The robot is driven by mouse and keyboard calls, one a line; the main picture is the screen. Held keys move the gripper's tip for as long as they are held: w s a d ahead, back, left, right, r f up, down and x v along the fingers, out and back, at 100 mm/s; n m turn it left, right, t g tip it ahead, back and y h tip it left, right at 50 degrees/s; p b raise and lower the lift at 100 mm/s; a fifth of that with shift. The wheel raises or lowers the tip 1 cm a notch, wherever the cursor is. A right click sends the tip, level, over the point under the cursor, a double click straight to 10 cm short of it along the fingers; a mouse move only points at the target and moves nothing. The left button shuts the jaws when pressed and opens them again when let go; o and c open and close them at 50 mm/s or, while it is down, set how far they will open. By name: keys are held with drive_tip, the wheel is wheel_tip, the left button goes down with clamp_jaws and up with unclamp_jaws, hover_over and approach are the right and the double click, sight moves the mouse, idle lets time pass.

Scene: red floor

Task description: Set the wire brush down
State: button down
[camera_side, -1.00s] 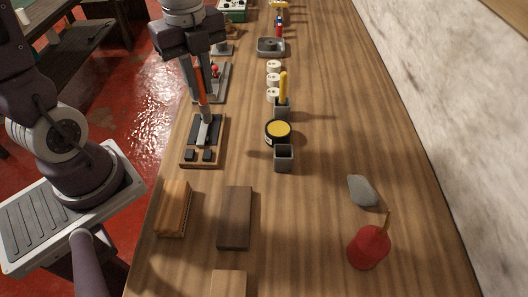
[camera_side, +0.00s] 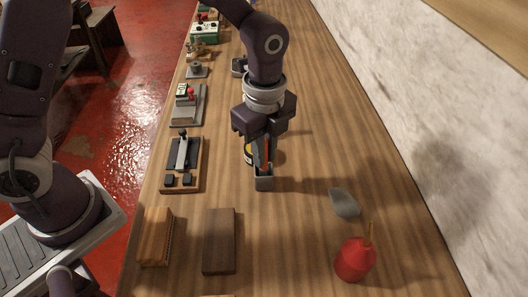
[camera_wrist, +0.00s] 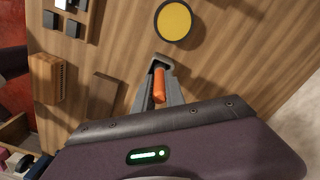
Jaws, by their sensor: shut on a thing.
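The wire brush, seen as an orange handle (camera_wrist: 159,85), is upright between the fingers of my gripper (camera_wrist: 158,88).
Wooden blocks (camera_side: 219,240), a grey stone-like piece (camera_side: 344,202) and a red bulb (camera_side: 355,259) lie nearer. The right side of the bench is mostly clear.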

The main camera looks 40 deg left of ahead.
drive_tip(key=shift+f, duration=0.1)
drive_tip(key=shift+f, duration=0.15)
drive_tip(key=c, duration=1.4)
unclamp_jaws()
